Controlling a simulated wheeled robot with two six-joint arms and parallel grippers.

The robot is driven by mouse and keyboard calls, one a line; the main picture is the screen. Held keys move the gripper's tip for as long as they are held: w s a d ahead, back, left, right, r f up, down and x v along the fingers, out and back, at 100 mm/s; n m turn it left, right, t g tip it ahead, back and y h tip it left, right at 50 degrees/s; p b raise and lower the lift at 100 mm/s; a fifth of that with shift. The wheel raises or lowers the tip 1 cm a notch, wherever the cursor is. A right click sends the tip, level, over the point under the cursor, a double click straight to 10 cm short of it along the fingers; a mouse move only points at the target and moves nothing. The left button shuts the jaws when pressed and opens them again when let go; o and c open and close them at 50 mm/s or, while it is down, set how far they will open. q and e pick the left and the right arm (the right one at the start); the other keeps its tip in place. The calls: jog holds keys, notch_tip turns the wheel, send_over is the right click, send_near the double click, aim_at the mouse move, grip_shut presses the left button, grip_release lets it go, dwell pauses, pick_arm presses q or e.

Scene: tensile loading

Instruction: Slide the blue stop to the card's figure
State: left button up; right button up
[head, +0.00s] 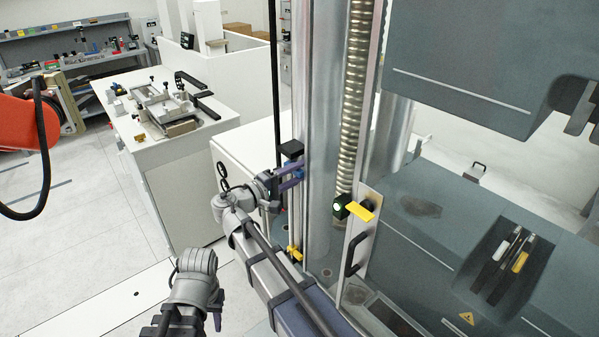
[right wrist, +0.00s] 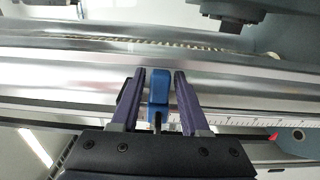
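The blue stop (right wrist: 158,88) stands between the two purple fingers of my right gripper (right wrist: 160,75) in the right wrist view. Narrow gaps show between the stop and the fingers, so the gripper looks open around it. In the head view my right gripper (head: 291,176) is at the upright rail left of the machine's thick column, and the stop is mostly hidden there. A ruler scale (right wrist: 232,122) runs along the rail; its figures are too small to read. My left gripper (head: 185,322) is low in the head view, away from the rail, its fingers cut off. I see no readable card.
A black block (head: 291,149) sits on the rail just above my right gripper, and a yellow piece (head: 295,253) is lower down. A yellow tab (head: 360,212) juts out beside a green light. A white bench (head: 165,150) with fixtures stands to the left.

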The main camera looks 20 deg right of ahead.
jog(key=shift+d, duration=0.1)
grip_shut()
dwell(1.0)
